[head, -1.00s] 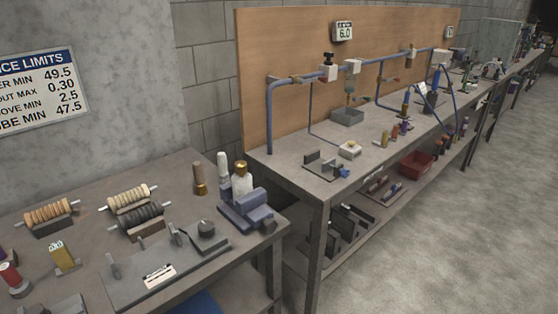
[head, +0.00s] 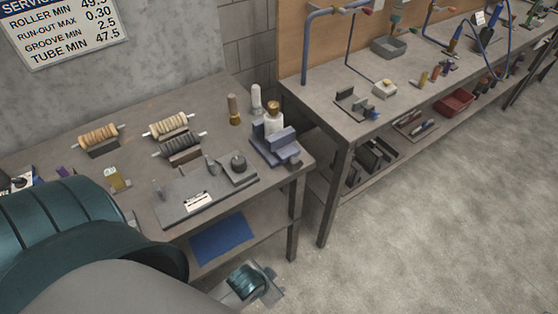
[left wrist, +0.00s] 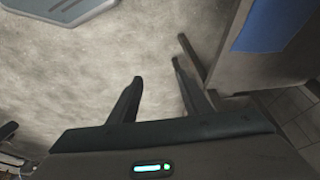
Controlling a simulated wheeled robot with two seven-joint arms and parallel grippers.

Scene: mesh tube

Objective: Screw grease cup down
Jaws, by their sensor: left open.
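I cannot tell for certain which item is the grease cup. A white bottle with a brass-coloured cap (head: 273,118) stands by a blue-grey vise-like block (head: 275,148) at the near bench's right end. A fixture plate (head: 197,203) with a dark round knob (head: 238,162) lies left of it. My left gripper (head: 268,288) is low in front of the near bench, apart from these items. In the left wrist view its two fingers (left wrist: 158,78) are spread with nothing between them, over bare floor. My right gripper is not in view.
The far bench (head: 335,115) carries pipework, a grey tray (head: 389,48) and small parts. The floor (head: 440,220) at right is clear.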

